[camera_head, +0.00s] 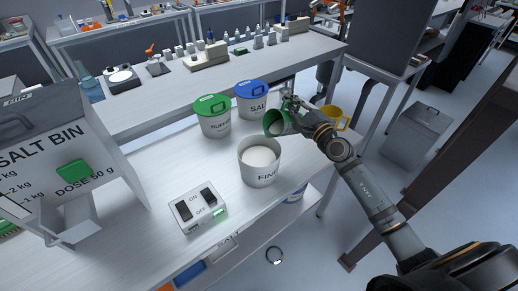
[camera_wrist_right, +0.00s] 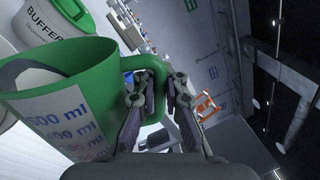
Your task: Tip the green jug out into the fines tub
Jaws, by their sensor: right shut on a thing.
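My right gripper (camera_head: 291,103) is shut on the handle of the green jug (camera_head: 274,123). The jug is held in the air, tilted, with its mouth toward the lower left, behind and a little right of the fines tub. In the right wrist view the green jug (camera_wrist_right: 95,100) shows a white scale with "500 ml", and the gripper (camera_wrist_right: 160,85) closes on its handle. The fines tub (camera_head: 258,176) stands open on the bench with white material inside. I cannot tell whether anything is flowing from the jug. My left gripper is not in view.
A green-lidded tub (camera_head: 212,126) and a blue-lidded salt tub (camera_head: 251,108) stand behind. A yellow jug (camera_head: 342,119) is right of the gripper. A switch box (camera_head: 198,210) is in front left, and the salt bin (camera_head: 60,145) at far left.

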